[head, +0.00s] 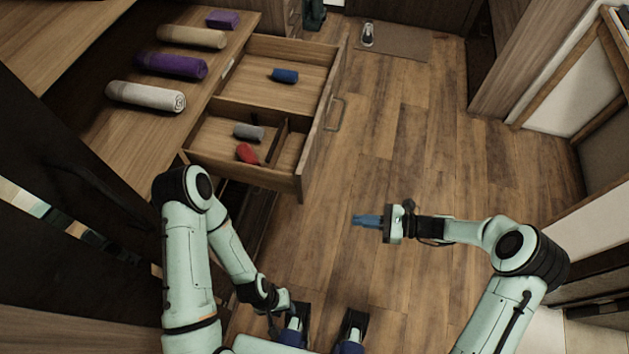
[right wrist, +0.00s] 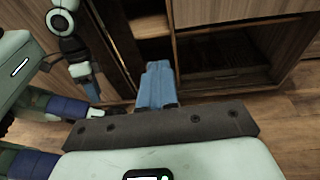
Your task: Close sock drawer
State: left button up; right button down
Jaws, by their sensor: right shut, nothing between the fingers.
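The wooden sock drawer (head: 301,158) stands pulled out from the cabinet in the head view. Its metal handle (head: 336,115) is on the front panel. Inside are a rolled blue sock (head: 285,75), a grey one (head: 249,132) and a red one (head: 247,153), parted by dividers. My right gripper (head: 360,220) is shut and empty over the floor, below and right of the drawer front, not touching it. Its blue fingers (right wrist: 157,85) show in the right wrist view. My left gripper (head: 275,318) hangs low near my base, away from the drawer; its fingers are mostly hidden.
Rolled towels, such as a purple one (head: 172,65) and a white one (head: 146,96), lie on the cabinet top (head: 95,140). The wood floor (head: 400,150) before the drawer front is clear. A mat (head: 395,42) with a shoe (head: 368,35) lies farther back.

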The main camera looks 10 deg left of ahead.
jog(key=w+r+y, duration=0.2)
jog(key=w+r, duration=0.2)
jog(key=r, duration=0.1)
pick_arm(q)
jog(key=shift+w+a+f, duration=0.25)
jog(key=shift+w+f, duration=0.05)
jog(key=shift+f, duration=0.1)
pick_arm(e)
send_near(305, 184)
jog(key=shift+m+t, duration=0.3)
jog(key=shift+t, duration=0.1)
jog(key=a, duration=0.6)
jog(key=shift+s+a+r, duration=0.1)
jog(key=shift+s+a, duration=0.15)
jog(key=shift+a, duration=0.15)
